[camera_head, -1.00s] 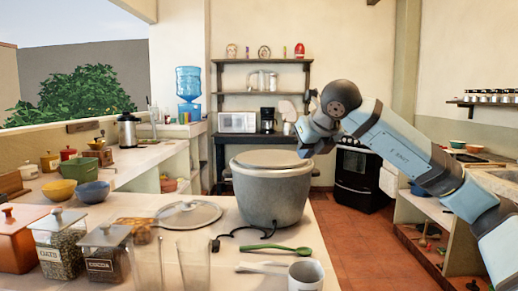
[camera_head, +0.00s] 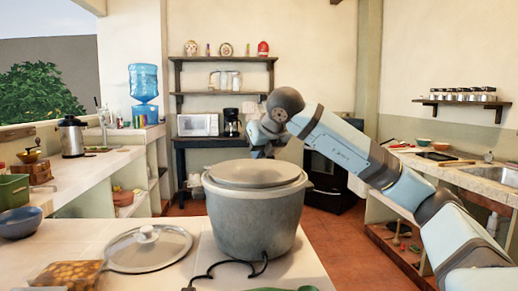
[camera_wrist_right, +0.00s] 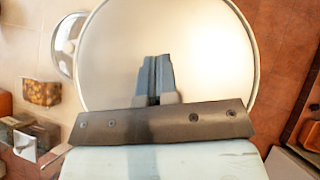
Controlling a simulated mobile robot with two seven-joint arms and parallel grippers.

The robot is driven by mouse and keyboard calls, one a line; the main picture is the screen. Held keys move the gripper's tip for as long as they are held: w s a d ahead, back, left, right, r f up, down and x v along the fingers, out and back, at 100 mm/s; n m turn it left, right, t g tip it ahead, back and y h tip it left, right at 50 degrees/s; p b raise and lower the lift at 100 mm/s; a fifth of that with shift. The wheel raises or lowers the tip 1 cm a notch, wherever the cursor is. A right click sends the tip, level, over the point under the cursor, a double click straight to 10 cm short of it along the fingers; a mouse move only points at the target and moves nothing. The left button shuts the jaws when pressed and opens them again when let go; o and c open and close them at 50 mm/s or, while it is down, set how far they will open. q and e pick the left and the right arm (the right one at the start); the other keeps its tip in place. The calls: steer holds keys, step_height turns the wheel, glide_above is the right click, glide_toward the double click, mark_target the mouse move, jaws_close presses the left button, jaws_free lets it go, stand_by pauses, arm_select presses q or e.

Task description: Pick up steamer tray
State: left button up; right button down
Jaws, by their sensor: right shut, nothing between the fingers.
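A round grey steamer tray (camera_head: 258,174) sits level on top of a large grey cooker pot (camera_head: 255,222) on the counter. In the right wrist view the tray (camera_wrist_right: 210,60) is a broad pale disc filling the middle of the picture. My right gripper (camera_head: 262,153) shows above the far part of the tray, pointing down. In the right wrist view its fingers (camera_wrist_right: 157,60) are together over the tray, with nothing between them. I cannot tell the exact gap between fingertips and tray. My left gripper is not in view.
A glass lid (camera_head: 150,250) lies on the counter left of the pot. A black cable (camera_head: 225,266) runs in front of the pot. A food container (camera_head: 68,275) and a blue bowl (camera_head: 20,222) are at the left. Red floor is open on the right.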

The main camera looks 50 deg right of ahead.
mark_target(241, 166)
steer(key=b+x, duration=0.1)
steer(key=x, duration=0.5)
steer(key=shift+f, duration=0.2)
steer(key=w, duration=0.2)
steer(key=w+d, duration=0.1)
steer(key=shift+r+b, duration=0.3)
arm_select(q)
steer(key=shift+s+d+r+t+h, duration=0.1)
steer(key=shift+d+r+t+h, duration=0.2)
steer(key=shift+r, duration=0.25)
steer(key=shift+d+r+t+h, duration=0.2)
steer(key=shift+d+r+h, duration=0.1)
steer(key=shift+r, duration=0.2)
arm_select(e)
steer(key=shift+w+d, duration=0.1)
steer(key=shift+w, duration=0.2)
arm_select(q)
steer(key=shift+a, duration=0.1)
